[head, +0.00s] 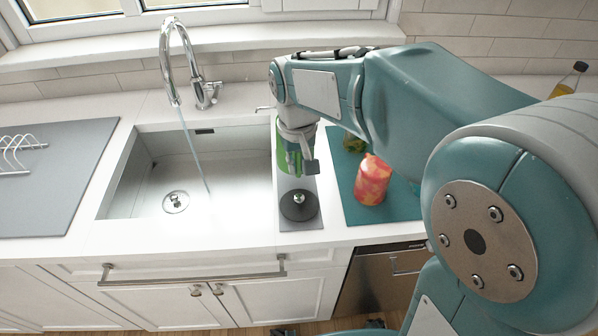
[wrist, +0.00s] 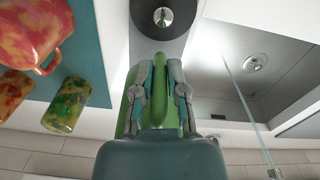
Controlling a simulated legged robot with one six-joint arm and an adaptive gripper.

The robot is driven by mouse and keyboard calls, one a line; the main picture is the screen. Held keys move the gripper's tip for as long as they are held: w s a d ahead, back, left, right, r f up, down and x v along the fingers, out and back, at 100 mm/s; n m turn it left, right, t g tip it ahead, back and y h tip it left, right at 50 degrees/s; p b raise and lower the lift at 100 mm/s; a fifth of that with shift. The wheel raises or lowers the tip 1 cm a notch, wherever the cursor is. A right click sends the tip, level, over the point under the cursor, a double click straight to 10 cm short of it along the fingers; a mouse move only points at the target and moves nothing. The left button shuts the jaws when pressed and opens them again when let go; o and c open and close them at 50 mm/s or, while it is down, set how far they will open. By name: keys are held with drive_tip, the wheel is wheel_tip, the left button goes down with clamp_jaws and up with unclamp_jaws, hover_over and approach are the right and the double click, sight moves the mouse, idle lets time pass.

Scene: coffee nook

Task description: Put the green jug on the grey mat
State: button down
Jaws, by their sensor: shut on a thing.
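The green jug (head: 283,156) is in my gripper (head: 299,165), which is shut on it. In the wrist view the jug (wrist: 129,108) shows between the two fingers of my gripper (wrist: 160,85), with its handle between them. Much of the jug is hidden by the gripper. In the head view it overlaps the back part of a narrow grey strip right of the sink; whether it touches the strip I cannot tell. A large grey mat (head: 50,205) lies on the counter at the far left.
A white rack (head: 14,158) stands on the large grey mat. A black lid with a silver knob (head: 299,205) lies on the narrow strip. The sink (head: 225,190) has a tall tap (head: 168,60). A pink-orange mug (head: 372,182) stands on the teal mat (head: 352,212).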

drive_tip(key=shift+w+f, duration=0.3)
drive_tip(key=f, duration=0.3)
drive_tip(key=shift+w+a+f, duration=0.1)
drive_tip(key=shift+w+f, duration=0.05)
drive_tip(key=shift+w, duration=0.2)
drive_tip(key=shift+f, duration=0.3)
drive_tip(key=shift+f, duration=0.1)
drive_tip(key=c, duration=0.7)
unclamp_jaws()
